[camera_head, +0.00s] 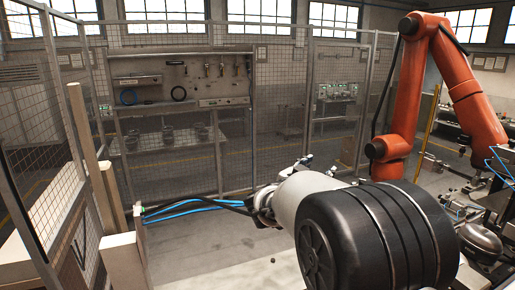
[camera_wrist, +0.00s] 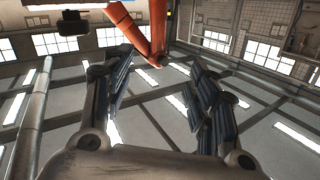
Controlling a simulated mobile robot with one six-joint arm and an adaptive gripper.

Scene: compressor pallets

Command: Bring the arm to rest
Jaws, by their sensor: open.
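My gripper (camera_wrist: 160,82) is open in the wrist view. Its two dark, ridged fingers stand well apart, with nothing between them. Past the fingers I see the ceiling beams and bright windows, so the gripper points upward. In the head view, my own arm fills the lower middle and right, with a thick black joint in front and a pale link behind it. The gripper's fingers cannot be made out clearly there.
An orange robot arm (camera_head: 395,90) stands at the right and also shows in the wrist view (camera_wrist: 140,30). Mesh fencing (camera_head: 285,95) encloses the left and back. A tool board (camera_head: 180,80) is behind it. Machinery (camera_head: 485,240) sits at lower right. Some floor (camera_head: 200,245) is clear.

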